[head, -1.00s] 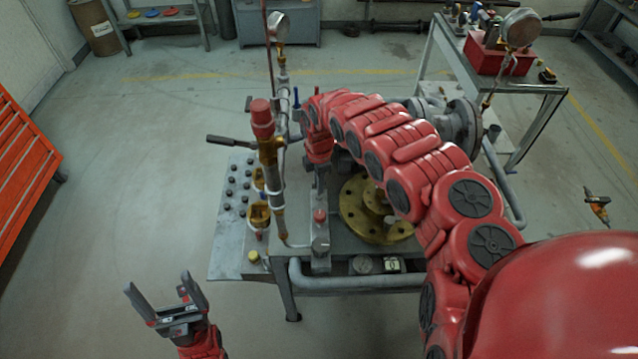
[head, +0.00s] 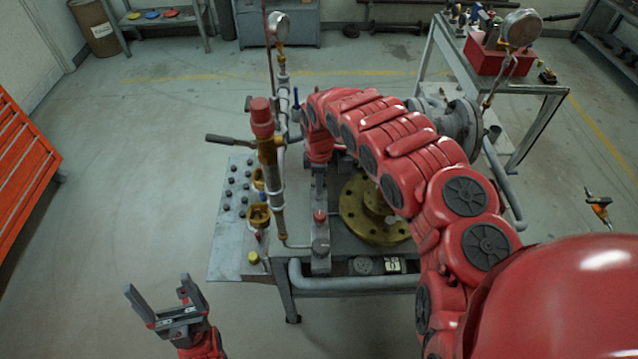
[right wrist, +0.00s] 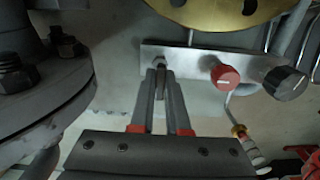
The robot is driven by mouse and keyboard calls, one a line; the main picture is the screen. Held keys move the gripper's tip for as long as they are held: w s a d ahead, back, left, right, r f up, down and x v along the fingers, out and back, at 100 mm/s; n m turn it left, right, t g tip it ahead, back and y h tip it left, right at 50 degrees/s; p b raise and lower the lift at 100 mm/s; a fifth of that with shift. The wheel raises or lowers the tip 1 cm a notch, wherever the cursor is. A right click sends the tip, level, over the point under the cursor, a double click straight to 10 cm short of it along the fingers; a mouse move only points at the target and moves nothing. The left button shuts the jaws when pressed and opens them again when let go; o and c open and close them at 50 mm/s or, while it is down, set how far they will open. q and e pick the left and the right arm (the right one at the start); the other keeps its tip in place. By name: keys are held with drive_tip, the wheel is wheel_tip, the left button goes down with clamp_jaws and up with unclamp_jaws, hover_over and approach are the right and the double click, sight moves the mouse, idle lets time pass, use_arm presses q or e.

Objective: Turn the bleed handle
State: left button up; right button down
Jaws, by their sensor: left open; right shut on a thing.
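My right gripper (right wrist: 160,82) is shut on a thin metal handle (right wrist: 160,92), taken to be the bleed handle, at one end of a grey metal bar. The fingers cover most of the handle, so its angle is hard to tell. In the right wrist view, a red knob (right wrist: 225,76) and a black knob (right wrist: 285,83) sit on the same bar to the right. The red knob (head: 320,216) also shows in the head view, on the bench beside the brass valve pipe. There, my right arm hides the handle. My left gripper (head: 158,286) is open and empty at lower left, away from the bench.
A vertical pipe with a dark lever (head: 228,139) and a gauge (head: 279,25) stands left of my right arm. A brass flange (head: 358,222) lies on the bench to the right. A grey bolted flange (right wrist: 50,85) is close left of my right gripper. Floor at left is clear.

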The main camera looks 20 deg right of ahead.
drive_tip(key=c, duration=0.9)
unclamp_jaws()
drive_tip(key=shift+r, duration=0.1)
drive_tip(key=shift+w+r, duration=0.1)
drive_tip(key=shift+r, duration=0.25)
wheel_tip(320, 180, up, 5)
drive_tip(key=shift+d+f, duration=0.1)
drive_tip(key=shift+f, duration=0.1)
wheel_tip(320, 180, up, 4)
drive_tip(key=shift+r+p, duration=0.15)
drive_tip(key=shift+p, duration=0.85)
wheel_tip(320, 180, up, 8)
drive_tip(key=b, duration=0.1)
drive_tip(key=shift+f, duration=0.2)
